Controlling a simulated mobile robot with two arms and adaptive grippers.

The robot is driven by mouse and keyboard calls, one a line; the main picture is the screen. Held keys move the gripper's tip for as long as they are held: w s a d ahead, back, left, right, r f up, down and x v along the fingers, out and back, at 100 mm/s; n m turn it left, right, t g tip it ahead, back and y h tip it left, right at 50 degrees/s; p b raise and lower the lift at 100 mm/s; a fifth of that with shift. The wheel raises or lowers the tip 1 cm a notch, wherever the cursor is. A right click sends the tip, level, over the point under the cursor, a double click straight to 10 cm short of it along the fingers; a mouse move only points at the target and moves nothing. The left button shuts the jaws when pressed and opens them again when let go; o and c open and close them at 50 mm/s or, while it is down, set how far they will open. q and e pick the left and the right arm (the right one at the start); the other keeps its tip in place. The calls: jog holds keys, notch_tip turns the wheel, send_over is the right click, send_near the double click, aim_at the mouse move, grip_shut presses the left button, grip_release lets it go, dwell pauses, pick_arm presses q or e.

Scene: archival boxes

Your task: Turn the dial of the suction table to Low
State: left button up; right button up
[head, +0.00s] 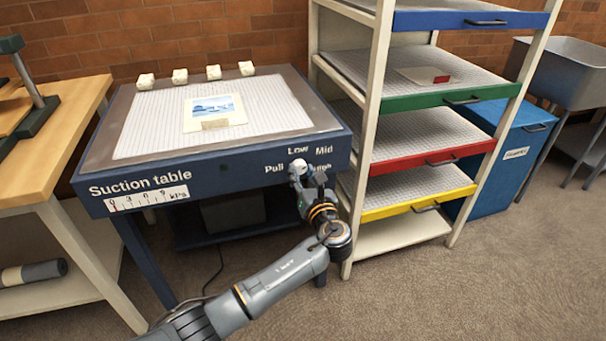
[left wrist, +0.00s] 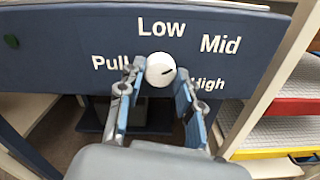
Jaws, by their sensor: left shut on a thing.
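The suction table (head: 225,172) is dark blue with a pale gridded top. Its white round dial (head: 298,167) sits on the front panel near the right corner, among the labels Pull, Low, Mid and High. In the left wrist view the dial (left wrist: 161,66) has a dark mark pointing right and slightly up, roughly toward Mid. My left gripper (head: 308,172) is at the dial, its fingers on either side; in the left wrist view the gripper (left wrist: 160,82) is shut on it. A finger partly covers the Pull label. My right gripper is not in view.
A picture sheet (head: 214,112) lies on the table top, with several white blocks along the back edge. A rack with coloured drawers (head: 432,160) stands close on the right. A wooden bench (head: 60,150) stands left. The floor in front is mostly clear.

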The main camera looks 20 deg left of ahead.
pick_arm(q)
jog(key=shift+n, duration=0.4)
jog(key=shift+n+p, duration=0.45)
jog(key=shift+n, duration=2.25)
jog(key=n, duration=0.2)
jog(key=shift+f+n, duration=0.15)
jog(key=shift+n, duration=0.15)
jog(key=shift+n+b, duration=0.75)
jog(key=shift+n, duration=0.85)
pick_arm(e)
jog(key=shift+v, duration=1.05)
pick_arm(q)
jog(key=o, duration=1.1)
